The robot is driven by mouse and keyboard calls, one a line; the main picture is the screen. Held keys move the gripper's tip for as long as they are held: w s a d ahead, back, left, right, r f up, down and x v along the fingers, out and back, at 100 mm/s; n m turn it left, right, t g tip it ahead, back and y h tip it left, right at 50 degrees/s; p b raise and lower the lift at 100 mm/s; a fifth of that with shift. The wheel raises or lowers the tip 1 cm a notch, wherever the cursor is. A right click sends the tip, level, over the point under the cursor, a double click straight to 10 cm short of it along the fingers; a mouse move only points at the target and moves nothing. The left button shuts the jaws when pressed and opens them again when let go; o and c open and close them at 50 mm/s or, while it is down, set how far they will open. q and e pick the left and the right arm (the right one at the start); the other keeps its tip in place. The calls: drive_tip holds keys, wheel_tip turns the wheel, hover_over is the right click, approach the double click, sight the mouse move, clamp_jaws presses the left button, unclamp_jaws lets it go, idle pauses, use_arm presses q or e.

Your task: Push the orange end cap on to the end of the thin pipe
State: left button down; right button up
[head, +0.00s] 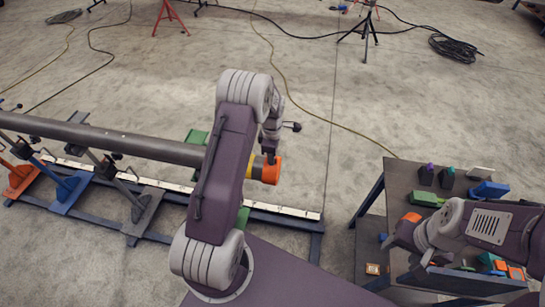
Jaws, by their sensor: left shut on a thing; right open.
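The thin pipe (140,145) is a long dark grey tube. It runs from the left edge to the middle, and part of it is hidden behind my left arm. A yellow band (256,168) shows near its right end. The orange end cap (272,171) is at that end, in line with the pipe. I cannot tell how far it sits over the pipe. My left gripper (270,153) reaches down from above and is shut on the orange end cap. My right gripper (420,265) is open over the cart at the right, its fingers partly hidden.
Orange, blue and grey stands (70,188) on a dark rail frame (270,215) carry the pipe. A dark cart (400,180) at the right holds several small coloured parts. Floor right of the cap is clear. Cables and a tripod (366,35) lie further back.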

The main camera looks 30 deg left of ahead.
use_arm(q)
drive_tip(key=shift+s+a, duration=0.25)
drive_tip(key=shift+a, duration=0.55)
idle(0.4)
drive_tip(key=c, duration=1.4)
unclamp_jaws()
drive_tip(key=shift+o, duration=0.2)
drive_tip(key=shift+r+p, duration=2.45)
drive_tip(key=shift+r, duration=0.6)
drive_tip(key=shift+f, duration=0.1)
